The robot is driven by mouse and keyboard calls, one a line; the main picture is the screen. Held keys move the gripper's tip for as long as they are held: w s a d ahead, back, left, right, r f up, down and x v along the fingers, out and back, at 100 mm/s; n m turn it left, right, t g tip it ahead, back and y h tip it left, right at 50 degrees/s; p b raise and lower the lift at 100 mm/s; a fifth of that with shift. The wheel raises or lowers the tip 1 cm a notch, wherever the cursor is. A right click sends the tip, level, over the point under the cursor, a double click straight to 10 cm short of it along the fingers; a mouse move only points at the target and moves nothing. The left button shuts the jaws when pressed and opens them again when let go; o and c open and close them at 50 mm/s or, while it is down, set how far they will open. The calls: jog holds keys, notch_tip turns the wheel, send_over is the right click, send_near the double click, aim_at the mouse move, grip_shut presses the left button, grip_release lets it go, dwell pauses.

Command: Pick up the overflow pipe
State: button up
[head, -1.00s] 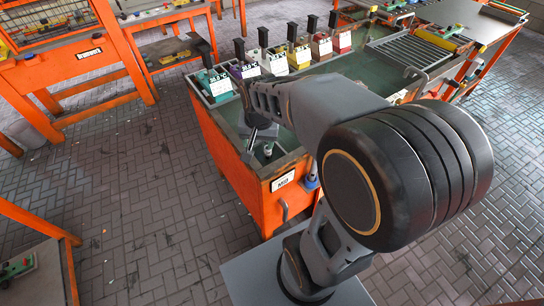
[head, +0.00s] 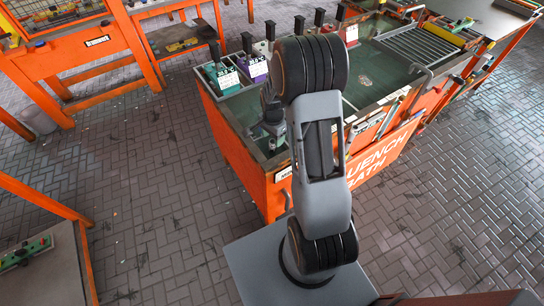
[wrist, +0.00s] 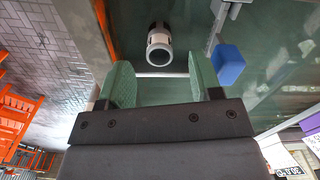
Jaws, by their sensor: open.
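The overflow pipe (wrist: 159,45) appears to be the short round upright piece with a dark body, a white band and an open mouth in the wrist view. It stands in the green-floored quench bath (head: 240,160). My gripper (wrist: 159,64) is open, its two green fingers apart with nothing between them. The pipe lies just beyond the fingertips, roughly centred between them, and they do not appear to touch it. In the head view my arm hides most of the gripper and the pipe.
A blue block (wrist: 229,64) sits right of the right finger. Teal (head: 222,78) and purple (head: 254,69) boxes with black handles line the bath's far side. A slatted rack (head: 416,48) covers its right end. An orange workbench (head: 88,45) stands at back left.

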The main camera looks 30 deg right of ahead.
aim_at(272, 141)
jog(key=shift+a+f+p, duration=0.1)
jog(key=shift+f+p, duration=0.6)
jog(key=shift+f, duration=2.25)
grip_shut()
